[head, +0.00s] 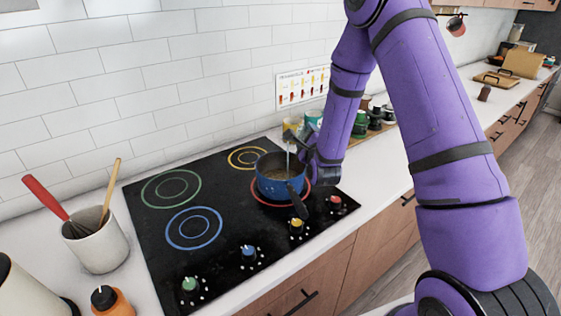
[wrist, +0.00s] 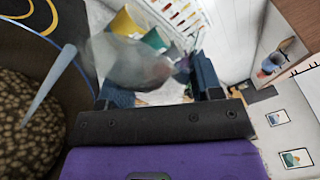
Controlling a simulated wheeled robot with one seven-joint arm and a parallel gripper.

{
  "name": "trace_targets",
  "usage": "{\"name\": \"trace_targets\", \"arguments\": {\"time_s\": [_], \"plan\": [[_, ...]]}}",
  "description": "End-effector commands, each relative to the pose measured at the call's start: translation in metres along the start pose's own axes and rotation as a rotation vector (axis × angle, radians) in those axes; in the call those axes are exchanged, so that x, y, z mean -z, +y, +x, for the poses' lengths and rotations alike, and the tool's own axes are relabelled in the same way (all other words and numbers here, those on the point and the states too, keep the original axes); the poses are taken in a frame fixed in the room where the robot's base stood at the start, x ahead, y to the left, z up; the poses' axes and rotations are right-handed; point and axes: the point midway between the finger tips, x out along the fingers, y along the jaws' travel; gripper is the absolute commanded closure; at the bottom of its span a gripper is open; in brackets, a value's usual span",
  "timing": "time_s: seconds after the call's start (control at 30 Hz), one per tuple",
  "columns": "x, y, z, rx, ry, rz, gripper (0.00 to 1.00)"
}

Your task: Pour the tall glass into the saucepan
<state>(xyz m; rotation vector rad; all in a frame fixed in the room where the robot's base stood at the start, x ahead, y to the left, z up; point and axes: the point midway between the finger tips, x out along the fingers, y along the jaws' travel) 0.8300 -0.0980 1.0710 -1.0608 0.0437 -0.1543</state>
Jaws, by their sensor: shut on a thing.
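The blue saucepan (head: 270,183) sits on the red-ringed burner at the right of the cooktop, its dark handle toward the front. In the wrist view its brown speckled contents (wrist: 22,115) show at the left. My gripper (wrist: 158,78) is shut on the clear tall glass (wrist: 128,62), which lies tilted with its mouth toward the pan. A thin pale blue streak (wrist: 45,98), which looks like a stream of liquid, runs from near the glass's mouth down into the pan. In the head view my gripper (head: 312,158) is beside the pan's right rim; the glass is hard to make out there.
The black cooktop (head: 205,270) has coloured rings and several knobs along its front. A crock (head: 97,247) with utensils stands at the left. Cups and jars (head: 360,124) stand behind my arm, near the tiled wall. The counter's right stretch is mostly clear.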

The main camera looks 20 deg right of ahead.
Motion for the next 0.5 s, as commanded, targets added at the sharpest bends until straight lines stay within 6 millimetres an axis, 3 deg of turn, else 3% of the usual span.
{"name": "trace_targets", "arguments": {"time_s": [0.5], "plan": [[0.0007, 0.0016, 0.0, 0.023, -0.016, -0.055, 0.69]]}}
